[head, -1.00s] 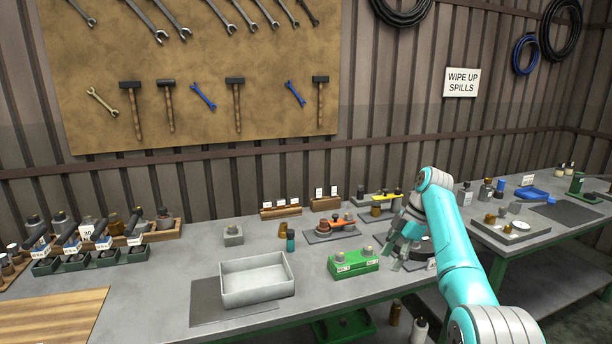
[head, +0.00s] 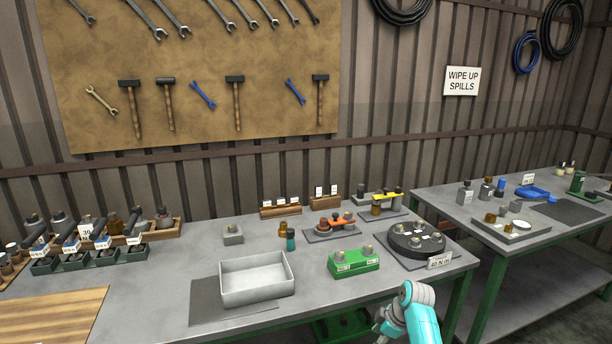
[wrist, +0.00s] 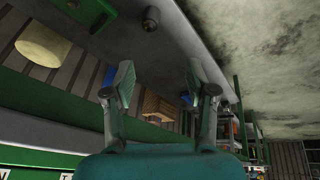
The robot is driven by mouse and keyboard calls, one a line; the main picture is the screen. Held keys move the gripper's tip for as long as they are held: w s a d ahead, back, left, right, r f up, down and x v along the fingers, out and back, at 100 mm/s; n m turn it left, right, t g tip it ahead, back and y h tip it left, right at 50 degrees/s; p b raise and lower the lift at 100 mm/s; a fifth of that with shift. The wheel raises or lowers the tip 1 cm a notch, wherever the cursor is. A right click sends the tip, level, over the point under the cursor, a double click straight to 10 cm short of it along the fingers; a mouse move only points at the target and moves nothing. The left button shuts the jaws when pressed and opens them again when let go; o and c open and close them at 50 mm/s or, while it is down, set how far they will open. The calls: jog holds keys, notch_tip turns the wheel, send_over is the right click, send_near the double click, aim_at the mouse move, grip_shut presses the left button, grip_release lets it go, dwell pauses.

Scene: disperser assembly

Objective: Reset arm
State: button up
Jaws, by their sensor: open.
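My turquoise arm shows at the lower right of the head view, in front of the workbench's front edge. My gripper (head: 382,324) is only partly visible there, at the bottom beside the grey wrist joint. In the wrist view my gripper (wrist: 160,85) has its two fingers spread wide apart with nothing between them. It is clear of the objects on the bench.
The workbench (head: 150,312) carries a grey open bin (head: 257,296), a green block (head: 354,262) with two metal knobs, and a round black fixture (head: 416,240) with a label. A second table (head: 455,208) stands at the right. Floor shows between the tables.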

jog(key=s+a+f+m+t+h, duration=0.1)
jog(key=s+f+m, duration=0.1)
jog(key=s+f, duration=0.65)
jog(key=s+a+f+m+t, duration=0.1)
jog(key=s+f+m+t, duration=0.15)
jog(key=s+f, duration=0.55)
jog(key=s+f+m+t+h, duration=0.1)
jog(key=s+m, duration=0.1)
jog(key=s, duration=0.7)
jog(key=s+f+m+t+h, duration=0.1)
jog(key=s+f+m+t, duration=0.1)
jog(key=s, duration=0.8)
jog(key=s+r+m+t, duration=0.4)
jog(key=s+r+m, duration=0.1)
jog(key=s+r, duration=1.75)
jog(key=s+r+t, duration=0.1)
jog(key=s+r, duration=0.4)
jog(key=r, duration=0.4)
jog(key=shift+s+a+m, duration=0.35)
jog(key=shift+m, duration=0.1)
jog(key=shift+t, duration=0.25)
